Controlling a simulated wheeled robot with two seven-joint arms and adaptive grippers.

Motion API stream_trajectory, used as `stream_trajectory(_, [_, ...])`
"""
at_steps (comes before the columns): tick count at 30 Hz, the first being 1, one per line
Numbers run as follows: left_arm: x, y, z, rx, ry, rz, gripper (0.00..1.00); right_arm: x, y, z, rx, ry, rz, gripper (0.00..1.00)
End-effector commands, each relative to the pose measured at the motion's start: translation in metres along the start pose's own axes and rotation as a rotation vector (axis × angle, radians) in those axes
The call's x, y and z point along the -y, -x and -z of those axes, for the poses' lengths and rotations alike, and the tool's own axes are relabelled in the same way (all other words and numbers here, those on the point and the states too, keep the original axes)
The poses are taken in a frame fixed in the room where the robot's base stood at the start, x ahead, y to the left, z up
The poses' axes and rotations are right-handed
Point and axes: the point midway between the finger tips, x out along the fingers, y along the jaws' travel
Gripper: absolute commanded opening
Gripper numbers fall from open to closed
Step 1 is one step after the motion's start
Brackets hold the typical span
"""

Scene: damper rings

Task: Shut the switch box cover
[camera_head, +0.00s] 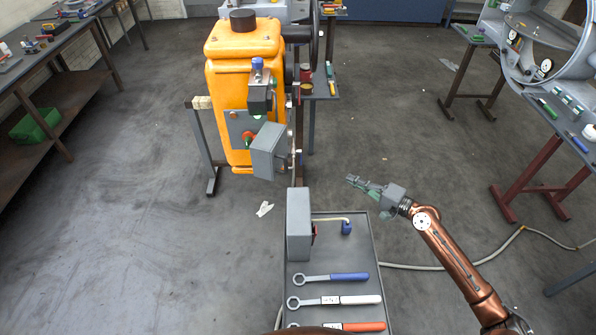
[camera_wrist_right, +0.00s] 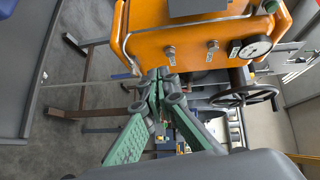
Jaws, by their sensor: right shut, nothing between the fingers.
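The switch box is on the front of the orange tank (camera_head: 240,55). Its grey back plate (camera_head: 236,122) carries a green and red switch (camera_head: 249,138). A grey box-shaped cover (camera_head: 268,152) stands swung out and tilted in front of the plate, apart from it on its right side. My right gripper (camera_head: 352,180) is shut and empty, to the right of the cover and apart from it. In the right wrist view its green fingers (camera_wrist_right: 160,75) meet in front of the orange tank (camera_wrist_right: 205,35). My left gripper is out of view.
A grey tool cart (camera_head: 330,262) with several wrenches and a grey box (camera_head: 298,225) stands in front of the tank. A handwheel (camera_wrist_right: 245,95) and a gauge (camera_wrist_right: 256,47) are at the tank's side.

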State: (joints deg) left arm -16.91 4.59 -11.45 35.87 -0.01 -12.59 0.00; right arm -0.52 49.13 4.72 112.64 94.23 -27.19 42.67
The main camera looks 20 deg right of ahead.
Motion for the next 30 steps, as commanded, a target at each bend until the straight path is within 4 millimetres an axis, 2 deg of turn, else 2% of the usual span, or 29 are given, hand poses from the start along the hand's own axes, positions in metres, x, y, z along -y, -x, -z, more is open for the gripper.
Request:
stream_trajectory(1, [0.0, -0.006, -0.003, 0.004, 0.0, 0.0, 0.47, 0.025, -0.004, -0.018, 0.053, -0.016, 0.034, 0.0])
stream_trajectory(3, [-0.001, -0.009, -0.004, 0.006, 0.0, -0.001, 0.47, 0.054, -0.007, -0.04, 0.111, -0.045, 0.069, 0.0])
stream_trajectory(7, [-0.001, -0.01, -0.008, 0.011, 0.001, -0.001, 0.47, 0.081, -0.009, -0.063, 0.172, -0.074, 0.097, 0.0])
stream_trajectory(11, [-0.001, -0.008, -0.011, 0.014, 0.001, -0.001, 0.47, 0.089, -0.018, -0.069, 0.185, -0.08, 0.104, 0.0])
stream_trajectory(14, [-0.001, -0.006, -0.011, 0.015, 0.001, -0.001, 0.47, 0.092, -0.033, -0.071, 0.185, -0.078, 0.105, 0.0])
stream_trajectory(25, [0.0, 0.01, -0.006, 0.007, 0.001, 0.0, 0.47, 0.101, -0.108, -0.084, 0.182, -0.078, 0.106, 0.0])
stream_trajectory(30, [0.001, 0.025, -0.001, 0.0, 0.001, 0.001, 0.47, 0.104, -0.119, -0.104, 0.181, -0.08, 0.106, 0.0])
